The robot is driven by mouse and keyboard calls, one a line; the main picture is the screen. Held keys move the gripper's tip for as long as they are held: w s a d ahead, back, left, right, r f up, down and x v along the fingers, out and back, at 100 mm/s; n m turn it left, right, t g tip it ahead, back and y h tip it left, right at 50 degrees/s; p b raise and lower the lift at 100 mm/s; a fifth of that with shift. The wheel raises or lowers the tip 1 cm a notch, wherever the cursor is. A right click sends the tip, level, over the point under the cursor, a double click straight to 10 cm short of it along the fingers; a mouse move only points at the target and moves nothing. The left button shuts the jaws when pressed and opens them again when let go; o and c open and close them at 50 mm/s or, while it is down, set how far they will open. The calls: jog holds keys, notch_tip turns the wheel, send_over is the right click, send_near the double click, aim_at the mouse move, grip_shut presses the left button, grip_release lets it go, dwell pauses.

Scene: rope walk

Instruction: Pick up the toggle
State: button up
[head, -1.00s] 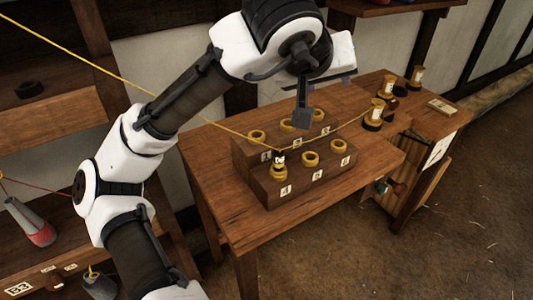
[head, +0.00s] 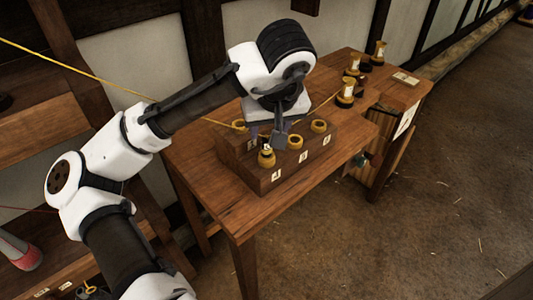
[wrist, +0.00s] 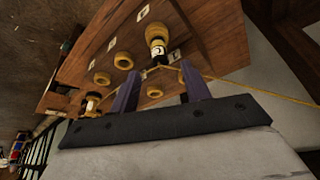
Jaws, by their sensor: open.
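A small yellow piece with a black and white top, which I take for the toggle (head: 266,157), stands at the near left of a stepped wooden block (head: 262,181). In the wrist view the toggle (wrist: 157,44) shows just beyond the gap between my fingers, and nothing is gripped. My gripper (head: 278,142) is open, pointing down close above and beside it; the wrist view shows my gripper's two fingers (wrist: 161,70) apart. A yellow cord (wrist: 250,92) runs by the fingertips; whether it is tied to the toggle I cannot tell.
Yellow rings (head: 319,126) sit on the block beside the toggle. Several spools (head: 346,92) and a small card (head: 405,78) stand at the table's far right. The table's front strip (head: 300,192) is clear. The cord stretches across the upper left behind my arm.

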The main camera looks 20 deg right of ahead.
aim_at(267, 139)
jog(key=shift+p+x, duration=0.75)
jog(key=shift+x, duration=2.7)
grip_shut()
